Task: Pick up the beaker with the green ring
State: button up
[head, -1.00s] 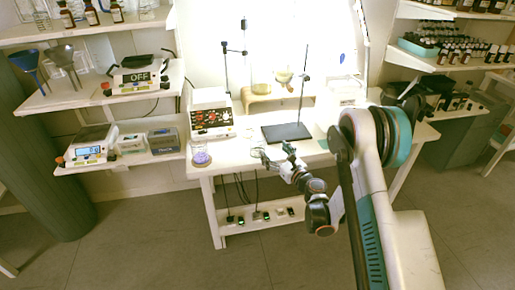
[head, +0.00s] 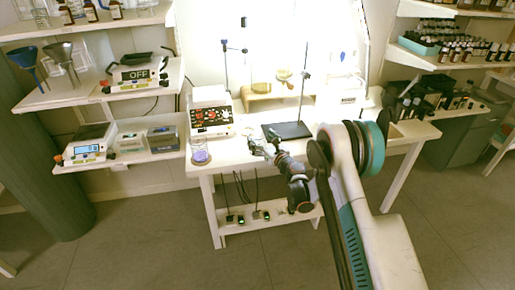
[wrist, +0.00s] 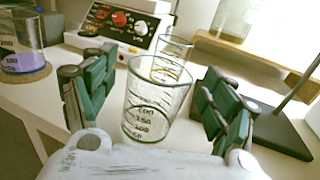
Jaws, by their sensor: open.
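In the wrist view a clear glass beaker (wrist: 157,98) with dark graduation marks stands upright on the white table, between the fingers of my gripper (wrist: 157,103). A thin dark line, perhaps greenish, runs around its lower part; its color is hard to tell. My gripper is open, with a dark green pad on each side and a visible gap to the glass. A second clear glass (wrist: 172,58) stands just behind the beaker. In the head view my gripper (head: 262,146) is over the table's front part, and the clear beaker is too faint to make out there.
A beaker of purple liquid (wrist: 22,50) stands on a cork mat at left. A white instrument with red knobs (head: 211,116) is behind. A dark stand base (head: 287,131) with a rod stands right of my gripper. The white table's front edge (head: 225,170) is close.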

aim_at(254, 132)
jog(key=b+x, duration=0.1)
jog(key=x, duration=0.2)
jog(key=shift+w+a, duration=0.1)
jog(key=c, duration=1.5)
